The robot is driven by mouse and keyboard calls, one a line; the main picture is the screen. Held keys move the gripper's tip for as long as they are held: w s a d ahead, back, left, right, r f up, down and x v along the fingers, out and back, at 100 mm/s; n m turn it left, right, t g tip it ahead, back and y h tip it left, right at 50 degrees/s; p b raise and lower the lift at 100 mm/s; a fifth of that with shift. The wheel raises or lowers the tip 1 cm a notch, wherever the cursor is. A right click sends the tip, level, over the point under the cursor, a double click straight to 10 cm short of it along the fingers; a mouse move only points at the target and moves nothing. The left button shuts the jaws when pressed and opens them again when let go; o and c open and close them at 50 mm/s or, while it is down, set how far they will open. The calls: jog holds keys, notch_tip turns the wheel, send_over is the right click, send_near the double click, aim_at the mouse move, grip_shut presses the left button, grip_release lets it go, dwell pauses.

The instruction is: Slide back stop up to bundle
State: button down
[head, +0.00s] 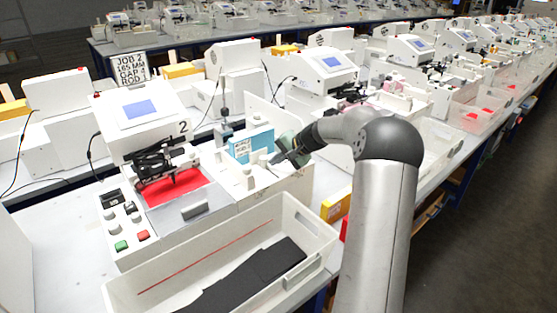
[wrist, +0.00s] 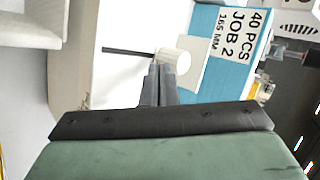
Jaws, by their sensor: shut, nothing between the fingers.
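The blue bundle (head: 262,138) stands on the white bed of plotter 2; its white label reads 40 PCS, JOB 2, 165 MM in the wrist view (wrist: 222,48). A white round knob (wrist: 175,57), seemingly part of the back stop, sits at the end of a dark slot (wrist: 128,50), close beside the bundle. I cannot tell whether they touch. My gripper (head: 275,159) is at the bed beside the bundle. In the wrist view its fingertips (wrist: 158,72) are together, empty, right beside the knob. The rest of the back stop is not clear.
The red pad (head: 176,187) and control buttons (head: 122,245) are left of the bed. A job sign (head: 131,68) stands behind. More plotters line the bench to the right.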

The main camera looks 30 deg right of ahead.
jog(key=shift+w, duration=0.1)
jog(key=w, duration=0.3)
jog(key=shift+a, duration=0.4)
jog(key=shift+w+d, duration=0.1)
jog(key=shift+w, duration=0.15)
jog(key=shift+s, duration=0.15)
